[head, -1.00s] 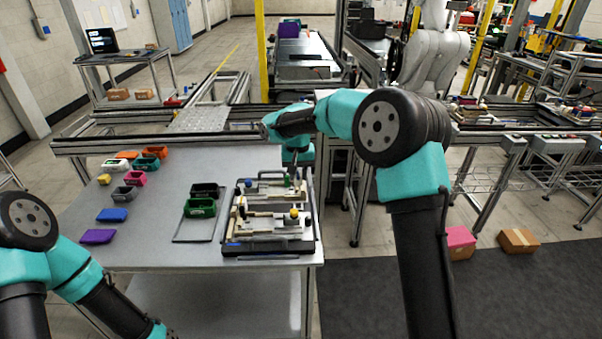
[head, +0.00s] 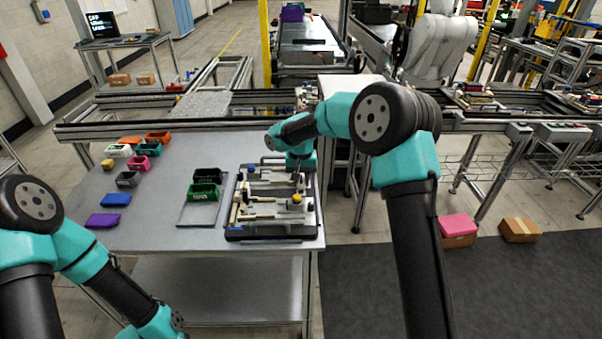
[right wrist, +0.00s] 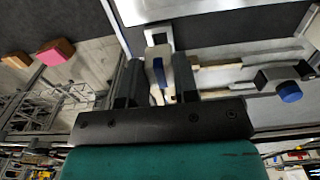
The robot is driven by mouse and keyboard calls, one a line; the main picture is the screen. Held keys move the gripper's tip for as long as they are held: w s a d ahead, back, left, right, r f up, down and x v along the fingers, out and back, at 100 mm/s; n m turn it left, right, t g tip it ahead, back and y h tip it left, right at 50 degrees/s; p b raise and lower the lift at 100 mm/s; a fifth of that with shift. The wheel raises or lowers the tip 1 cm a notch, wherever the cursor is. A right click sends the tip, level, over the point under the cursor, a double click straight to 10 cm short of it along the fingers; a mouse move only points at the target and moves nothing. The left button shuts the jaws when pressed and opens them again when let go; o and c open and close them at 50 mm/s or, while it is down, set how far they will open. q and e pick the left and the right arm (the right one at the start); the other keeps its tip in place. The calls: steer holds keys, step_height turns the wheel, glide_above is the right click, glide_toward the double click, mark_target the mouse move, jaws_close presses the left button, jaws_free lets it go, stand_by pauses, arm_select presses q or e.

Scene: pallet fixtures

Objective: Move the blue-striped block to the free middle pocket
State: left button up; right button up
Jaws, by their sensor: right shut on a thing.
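In the right wrist view, my right gripper (right wrist: 156,82) has its two dark fingers on either side of a pale block with a blue stripe, the blue-striped block (right wrist: 158,68), and is shut on it. A light square frame (right wrist: 160,33) shows just beyond the block; I cannot tell whether the block touches it. In the head view, my right gripper (head: 299,175) is over the back right part of the pallet fixture (head: 232,234), and my arm hides much of it. The block and the middle pocket are too small to make out there.
On the fixture, a clamp with a blue knob (right wrist: 289,91) stands to the right in the wrist view. A green bin (head: 203,191) and a black bin (head: 207,175) stand left of the fixture. Several coloured bins and lids lie farther left. The table's front middle is clear.

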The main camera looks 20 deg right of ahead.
steer(key=shift+f, duration=1.05)
stand_by(0.4)
steer(key=o, duration=1)
step_height(320, 180, up, 18)
steer(key=shift+f, duration=0.25)
stand_by(0.6)
